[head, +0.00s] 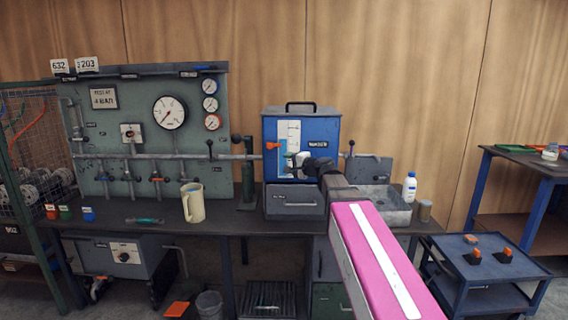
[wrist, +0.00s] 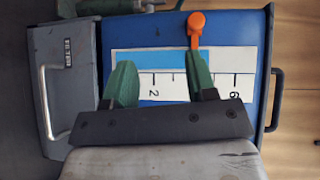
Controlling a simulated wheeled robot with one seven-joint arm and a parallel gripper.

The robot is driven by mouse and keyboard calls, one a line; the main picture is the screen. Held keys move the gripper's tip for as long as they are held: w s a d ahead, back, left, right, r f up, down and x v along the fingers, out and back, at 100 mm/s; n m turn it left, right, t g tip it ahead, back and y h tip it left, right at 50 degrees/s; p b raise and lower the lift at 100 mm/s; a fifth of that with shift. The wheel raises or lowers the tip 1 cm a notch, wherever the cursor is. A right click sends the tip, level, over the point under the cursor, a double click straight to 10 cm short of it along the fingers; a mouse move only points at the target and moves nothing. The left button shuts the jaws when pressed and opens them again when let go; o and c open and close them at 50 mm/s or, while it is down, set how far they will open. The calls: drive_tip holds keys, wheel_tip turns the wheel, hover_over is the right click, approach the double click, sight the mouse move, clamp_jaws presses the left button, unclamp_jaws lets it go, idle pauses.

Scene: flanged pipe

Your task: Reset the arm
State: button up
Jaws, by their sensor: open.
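My gripper (head: 293,160) is at the front of a blue tank (head: 323,131), at the end of my magenta arm. In the wrist view its two green fingers (wrist: 160,75) are apart with nothing held between them. Behind them is the tank's white scale panel with a light blue strip (wrist: 162,60). An orange-handled lever (head: 272,146) shows at the tank's left side. In the wrist view the orange handle (wrist: 196,22) lies just beyond one fingertip; I cannot tell whether they touch.
A grey drawer unit (head: 296,204) is under the tank. A blue cart (head: 480,268) stands lower right.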

drive_tip(key=s+d+f+n+g+h, duration=0.25)
drive_tip(key=s+f, duration=0.25)
drive_tip(key=f, duration=0.5)
drive_tip(key=s+d+f+n+g+h, duration=0.25)
drive_tip(key=s+f, duration=0.35)
drive_tip(key=f, duration=0.5)
drive_tip(key=s+d+f+n+g+h, duration=0.1)
drive_tip(key=s+d+f+g+h, duration=0.25)
drive_tip(key=f, duration=0.65)
drive_tip(key=s+d+f+n+g+h, duration=0.1)
drive_tip(key=s+d+f, duration=0.2)
drive_tip(key=s, duration=0.2)
drive_tip(key=s+d+f+n+g+h, duration=0.1)
drive_tip(key=s+d+f+g+h, duration=0.1)
drive_tip(key=s+d+f, duration=0.2)
drive_tip(key=shift+s+f, duration=0.25)
drive_tip(key=shift+s, duration=0.6)
drive_tip(key=shift+g, duration=0.25)
